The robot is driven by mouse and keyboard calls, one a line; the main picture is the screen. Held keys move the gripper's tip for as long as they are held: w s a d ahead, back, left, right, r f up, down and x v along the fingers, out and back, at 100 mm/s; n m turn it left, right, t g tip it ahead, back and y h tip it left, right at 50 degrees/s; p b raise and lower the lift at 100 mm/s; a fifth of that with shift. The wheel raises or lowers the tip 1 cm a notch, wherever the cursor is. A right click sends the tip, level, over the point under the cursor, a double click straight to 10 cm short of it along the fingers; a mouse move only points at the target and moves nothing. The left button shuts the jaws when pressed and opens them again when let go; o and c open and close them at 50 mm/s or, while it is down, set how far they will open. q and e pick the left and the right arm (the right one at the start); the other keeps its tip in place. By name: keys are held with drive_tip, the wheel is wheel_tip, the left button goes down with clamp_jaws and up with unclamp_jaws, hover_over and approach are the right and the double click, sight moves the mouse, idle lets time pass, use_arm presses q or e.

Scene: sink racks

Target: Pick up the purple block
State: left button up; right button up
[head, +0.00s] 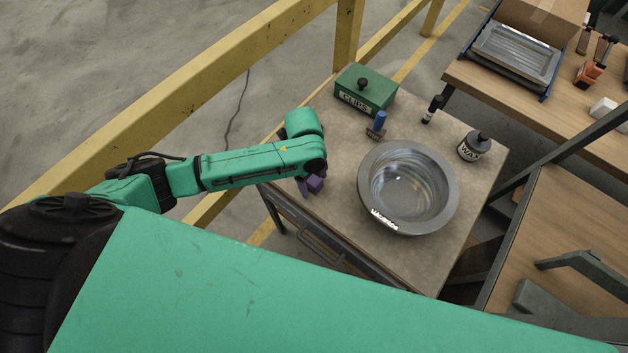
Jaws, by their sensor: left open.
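The purple block (317,184) is small and sits near the left edge of the small table, close under the end of my left arm. My left gripper (309,186) points down at the block and is open. The wrist hides most of the gripper and part of the block. I cannot tell whether the fingers are around the block or beside it, or whether they touch it. My right gripper is not in view.
A large metal bowl (366,207) stands right of the block. Behind are a green clips box (366,88), a blue-handled item (379,122), a small dark bottle (432,110) and a wax bottle (475,147). A yellow railing (200,91) runs left of the table.

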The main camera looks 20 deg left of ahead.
sight(314, 180)
use_arm(q)
drive_tip(key=shift+w, duration=0.1)
drive_tip(key=shift+c, duration=1.2)
clamp_jaws()
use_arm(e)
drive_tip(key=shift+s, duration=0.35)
use_arm(q)
wheel_tip(314, 180, up, 20)
drive_tip(key=shift+b, duration=0.4)
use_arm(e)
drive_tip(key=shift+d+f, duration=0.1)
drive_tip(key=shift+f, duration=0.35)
